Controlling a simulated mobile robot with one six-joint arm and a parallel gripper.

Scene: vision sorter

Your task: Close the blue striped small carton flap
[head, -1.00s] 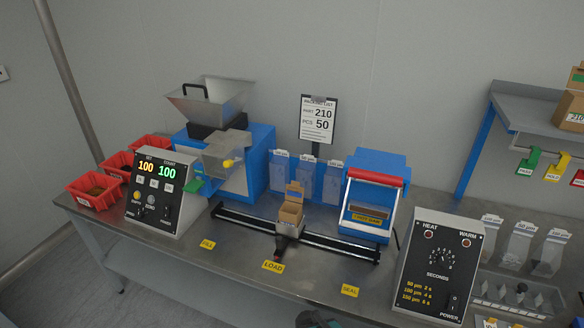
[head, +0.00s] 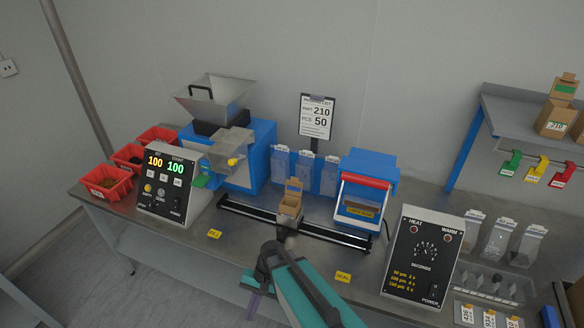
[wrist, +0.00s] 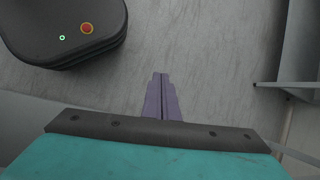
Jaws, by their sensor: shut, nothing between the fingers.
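A small open brown carton (head: 290,207) stands on the carriage of the black rail on the bench, its flap (head: 294,185) raised at the back. Another carton (head: 564,86) with a raised flap and a green mark stands on the right shelf. I cannot make out a blue stripe on any carton. My gripper (head: 252,304) hangs in front of the bench, apart from the cartons, with purple fingers pointing down. In the wrist view the gripper (wrist: 160,80) is shut and empty above the grey floor. My arm hides the bench's front middle.
The sealer with a red handle (head: 365,182) stands right of the carriage, the blue hopper machine (head: 240,160) left. The HEAT control box (head: 424,258) stands at the front right. Red bins (head: 106,184) are at the left end. The shelf (head: 510,108) rises at right.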

